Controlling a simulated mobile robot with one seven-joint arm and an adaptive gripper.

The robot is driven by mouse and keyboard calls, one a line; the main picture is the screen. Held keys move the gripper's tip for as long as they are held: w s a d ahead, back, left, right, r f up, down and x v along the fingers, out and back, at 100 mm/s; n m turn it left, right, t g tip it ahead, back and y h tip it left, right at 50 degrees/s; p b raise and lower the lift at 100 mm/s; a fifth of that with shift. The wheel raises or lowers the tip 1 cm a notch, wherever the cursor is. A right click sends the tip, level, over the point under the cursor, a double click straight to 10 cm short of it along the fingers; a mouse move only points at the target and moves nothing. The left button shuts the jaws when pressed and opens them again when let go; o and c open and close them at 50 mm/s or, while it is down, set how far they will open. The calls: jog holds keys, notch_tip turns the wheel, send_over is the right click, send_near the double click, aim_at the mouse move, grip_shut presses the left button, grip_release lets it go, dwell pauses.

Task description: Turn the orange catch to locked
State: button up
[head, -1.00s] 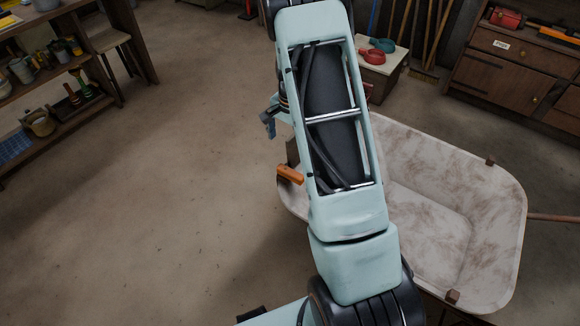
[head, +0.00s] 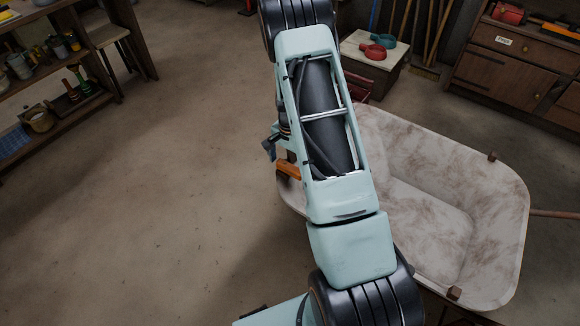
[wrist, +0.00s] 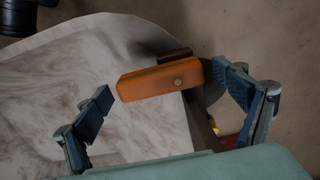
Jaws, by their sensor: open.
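My gripper (wrist: 163,80) is open. One finger is beyond the catch's left end and the other is close to its right end; I cannot tell whether either touches. In the head view my gripper (head: 270,147) shows just above and left of the catch, partly hidden by my arm.
A small cabinet (head: 370,72) with a red and a teal item on top stands behind the tub. Shelves (head: 75,100) are at far left and a wooden drawer unit (head: 510,65) at back right. The floor left of the catch is clear.

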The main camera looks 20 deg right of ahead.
jog(key=c, duration=1.7)
jog(key=n, duration=0.2)
jog(key=n+b, duration=0.1)
jog(key=n, duration=0.1)
jog(key=n+b, duration=0.1)
jog(key=shift+w+d+f+n, duration=0.1)
jog(key=shift+w+d+n, duration=0.3)
jog(key=n, duration=0.3)
jog(key=w+n+b, duration=0.1)
jog(key=n, duration=0.2)
jog(key=o, duration=1.7)
